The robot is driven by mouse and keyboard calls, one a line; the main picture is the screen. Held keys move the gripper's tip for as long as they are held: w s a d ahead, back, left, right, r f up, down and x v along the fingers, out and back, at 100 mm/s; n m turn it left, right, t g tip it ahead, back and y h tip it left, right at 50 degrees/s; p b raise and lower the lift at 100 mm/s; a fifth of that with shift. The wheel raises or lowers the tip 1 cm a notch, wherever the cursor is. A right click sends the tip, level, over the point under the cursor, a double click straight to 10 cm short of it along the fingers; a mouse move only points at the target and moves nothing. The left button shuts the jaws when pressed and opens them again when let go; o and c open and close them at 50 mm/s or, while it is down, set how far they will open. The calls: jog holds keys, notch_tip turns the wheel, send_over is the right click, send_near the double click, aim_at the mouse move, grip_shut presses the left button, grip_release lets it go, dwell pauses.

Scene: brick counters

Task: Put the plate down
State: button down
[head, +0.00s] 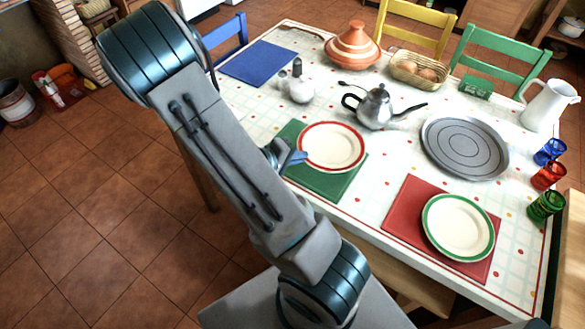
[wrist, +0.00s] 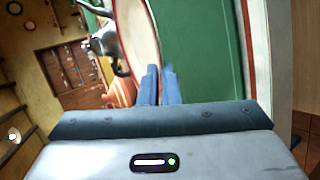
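A white plate with a red rim (head: 332,146) is over the green placemat (head: 325,184) on the table's near left side. I cannot tell whether it touches the mat. My gripper (head: 297,157) is at the plate's left edge, its blue fingers close together on the rim. In the wrist view, the fingers (wrist: 160,80) meet the edge of the plate (wrist: 140,35), with the green mat (wrist: 200,50) to their right. My arm hides part of the near left table.
A green-rimmed plate (head: 458,227) lies on a red placemat (head: 407,216) to the right. A metal teapot (head: 374,106), a white-and-silver pot (head: 297,87) and a round grey tray (head: 464,146) stand behind. Coloured glasses (head: 548,175) line the right edge. A blue placemat (head: 259,63) is bare.

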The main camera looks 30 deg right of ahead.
aim_at(292, 176)
jog(key=shift+w+a+f, duration=0.45)
jog(key=shift+a+f, duration=0.05)
jog(key=shift+a, duration=0.3)
jog(key=shift+f+b, duration=0.45)
jog(key=shift+f, duration=1.65)
jog(key=c, duration=1.9)
grip_release()
jog(key=shift+c, duration=0.2)
